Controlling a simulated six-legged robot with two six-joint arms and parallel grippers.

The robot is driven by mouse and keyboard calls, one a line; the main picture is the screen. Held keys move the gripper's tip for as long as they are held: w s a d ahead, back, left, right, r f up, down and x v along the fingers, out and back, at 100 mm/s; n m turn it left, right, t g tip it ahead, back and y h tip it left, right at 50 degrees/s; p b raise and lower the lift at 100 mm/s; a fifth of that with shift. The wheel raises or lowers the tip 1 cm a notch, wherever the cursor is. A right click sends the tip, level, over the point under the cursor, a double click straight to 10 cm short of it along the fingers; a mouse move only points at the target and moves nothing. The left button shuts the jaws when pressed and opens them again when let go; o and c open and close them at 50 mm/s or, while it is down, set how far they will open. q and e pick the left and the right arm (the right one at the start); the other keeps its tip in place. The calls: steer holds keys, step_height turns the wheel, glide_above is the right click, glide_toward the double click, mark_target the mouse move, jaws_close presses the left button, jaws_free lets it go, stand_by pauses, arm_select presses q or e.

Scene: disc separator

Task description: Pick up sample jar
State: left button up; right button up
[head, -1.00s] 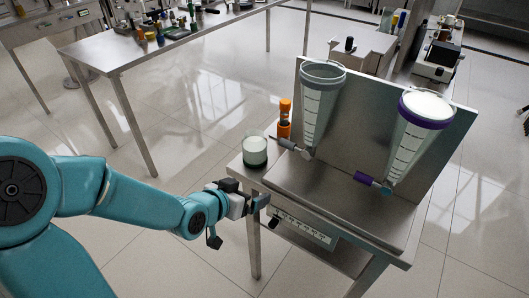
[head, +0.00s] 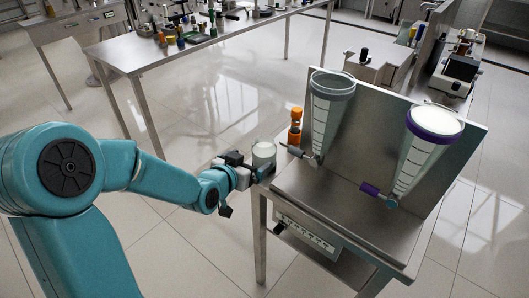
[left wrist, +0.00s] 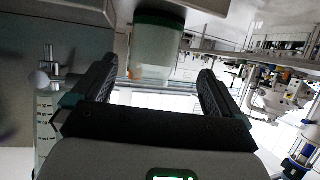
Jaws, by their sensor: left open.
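The sample jar (head: 264,151), a clear jar with pale contents, stands at the left corner of the metal stand (head: 335,208). My left gripper (head: 258,172) is open and empty, close by the near left side of the jar. In the left wrist view its two dark fingers (left wrist: 155,72) stand wide apart. In the head view the gripper hides the jar's lower part. My right gripper is out of view.
An orange container (head: 295,126) stands just right of the jar. Two conical funnels (head: 330,112) (head: 420,150) with side valves are mounted on the tilted back panel. A long bench (head: 200,42) with small items stands behind. The floor on the left is clear.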

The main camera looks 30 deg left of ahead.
mark_target(258, 158)
arm_select(q)
steer(key=x, duration=0.3)
steer(key=shift+d, duration=0.15)
steer(key=shift+w+f+p, duration=0.15)
steer(key=shift+w+p, duration=0.1)
steer(key=shift+p, duration=0.05)
steer(key=x, duration=0.2)
steer(key=p+x, duration=0.1)
steer(key=x, duration=0.1)
steer(key=shift+w+d+f, duration=0.15)
steer(key=shift+d+f, duration=0.05)
steer(key=shift+f, duration=0.05)
steer(key=shift+r, duration=0.1)
